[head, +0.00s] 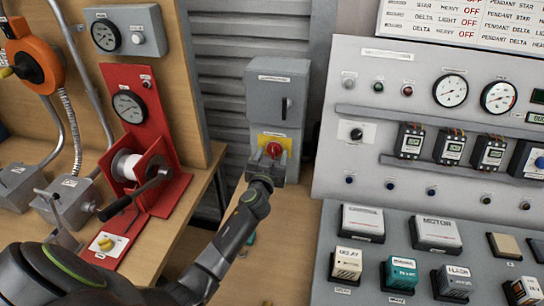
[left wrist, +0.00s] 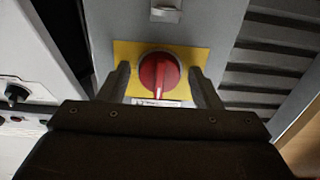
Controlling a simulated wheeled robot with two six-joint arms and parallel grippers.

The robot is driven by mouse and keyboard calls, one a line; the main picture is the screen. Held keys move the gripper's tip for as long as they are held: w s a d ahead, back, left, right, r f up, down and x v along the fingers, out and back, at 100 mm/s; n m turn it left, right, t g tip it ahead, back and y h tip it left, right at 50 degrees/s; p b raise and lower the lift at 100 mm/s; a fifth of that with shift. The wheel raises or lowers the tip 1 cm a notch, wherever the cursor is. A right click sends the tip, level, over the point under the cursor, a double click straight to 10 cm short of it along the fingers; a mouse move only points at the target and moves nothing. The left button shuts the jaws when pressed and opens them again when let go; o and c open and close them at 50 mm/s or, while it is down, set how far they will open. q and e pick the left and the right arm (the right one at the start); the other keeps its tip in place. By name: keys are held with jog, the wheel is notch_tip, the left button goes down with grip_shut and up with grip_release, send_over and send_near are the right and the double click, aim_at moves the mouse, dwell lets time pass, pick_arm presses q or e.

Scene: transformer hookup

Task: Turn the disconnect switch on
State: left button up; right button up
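A red rotary knob (head: 273,149) sits on a yellow plate low on a grey wall box (head: 262,80). The box also carries a black lever (head: 284,108) in a slot. My left gripper (head: 268,170) is in front of the plate. In the left wrist view, its two fingers (left wrist: 160,88) are apart on either side of the red knob (left wrist: 158,72). A gap shows between each finger and the knob, so it is not gripped. The knob's raised grip stands upright in that view. My right gripper is not in view.
A grey control panel with gauges (head: 390,95) stands to the right, with boxed parts (head: 363,222) on its sloping front. A red winch stand (head: 135,95) and a wooden bench (head: 160,245) are on the left. Ribbed metal wall (head: 230,55) lies behind.

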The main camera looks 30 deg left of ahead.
pick_arm(q)
jog(key=c, duration=0.8)
jog(key=shift+o, duration=0.2)
jog(key=m, duration=0.2)
jog(key=shift+f+m+b, duration=0.1)
jog(key=shift+m+b, duration=0.2)
jog(key=shift+m, duration=0.1)
jog(key=m, duration=0.3)
jog(key=shift+a+m, duration=0.1)
jog(key=shift+m, duration=0.3)
jog(key=m, duration=0.5)
jog(key=m+p, duration=0.1)
jog(key=m, duration=0.5)
jog(key=shift+s+a+r, duration=0.1)
jog(key=shift+r, duration=0.1)
